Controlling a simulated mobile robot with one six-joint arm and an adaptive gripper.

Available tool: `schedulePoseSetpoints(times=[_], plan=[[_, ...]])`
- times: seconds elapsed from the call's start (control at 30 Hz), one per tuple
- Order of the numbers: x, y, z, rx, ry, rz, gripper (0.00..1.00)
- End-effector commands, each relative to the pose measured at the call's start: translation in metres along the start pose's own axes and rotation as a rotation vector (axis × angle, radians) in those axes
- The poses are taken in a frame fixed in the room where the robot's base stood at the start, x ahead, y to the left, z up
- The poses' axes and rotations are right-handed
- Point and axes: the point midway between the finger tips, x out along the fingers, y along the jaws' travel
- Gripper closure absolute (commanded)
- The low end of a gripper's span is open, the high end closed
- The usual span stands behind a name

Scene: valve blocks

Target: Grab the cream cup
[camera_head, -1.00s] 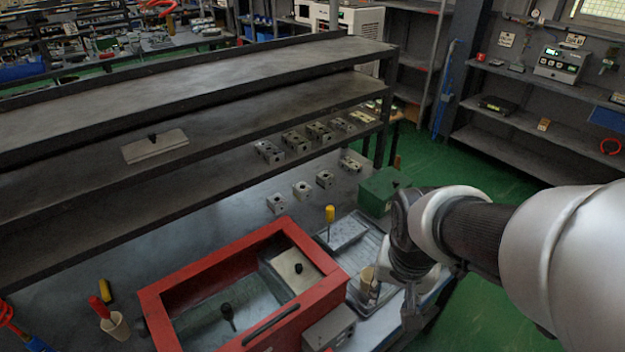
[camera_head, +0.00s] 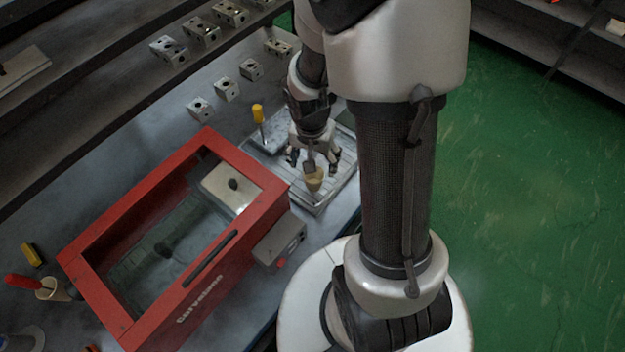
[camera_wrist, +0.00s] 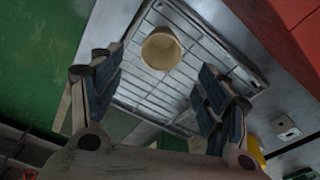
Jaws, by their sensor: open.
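The cream cup (camera_head: 314,180) stands in a shallow metal tray (camera_head: 328,196) to the right of the red-framed box. A grey stick-like handle seems to rise at the cup in the head view; I cannot tell whether it is in the cup. My gripper (camera_head: 314,160) is open just behind and above the cup. In the wrist view the cup (camera_wrist: 161,49) shows its round open mouth, ahead of my open fingers (camera_wrist: 160,88) and roughly midway between them. Nothing is between the fingertips.
The red-framed glass-topped box (camera_head: 180,230) stands left of the tray. A yellow-handled tool (camera_head: 258,114) stands at the tray's back left. Several metal valve blocks (camera_head: 200,108) sit behind. A cup holding a red-handled tool (camera_head: 50,288) is at far left. Green floor (camera_head: 530,200) lies right.

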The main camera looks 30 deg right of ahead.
Motion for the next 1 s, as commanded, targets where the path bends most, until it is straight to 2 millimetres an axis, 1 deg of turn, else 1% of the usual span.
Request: schedulePoseSetpoints(times=[0.03, 0.1, 0.2, 0.37, 0.43, 0.7, 0.8, 0.97, 1.0], plan=[[0.014, 0.001, 0.001, 0.0, -0.003, 0.002, 0.31], [0.024, 0.0, 0.001, -0.001, -0.001, 0.001, 0.31], [0.033, 0.0, 0.0, 0.0, 0.0, 0.0, 0.31], [0.038, 0.0, 0.0, -0.001, 0.001, 0.0, 0.31], [0.044, 0.0, 0.001, -0.002, -0.001, 0.001, 0.31], [0.085, -0.001, 0.004, -0.002, -0.001, 0.0, 0.31], [0.089, -0.001, 0.004, 0.0, 0.0, -0.001, 0.31], [0.087, -0.002, 0.004, 0.0, 0.001, -0.001, 0.31], [0.087, -0.001, 0.004, -0.001, 0.001, -0.001, 0.32]])
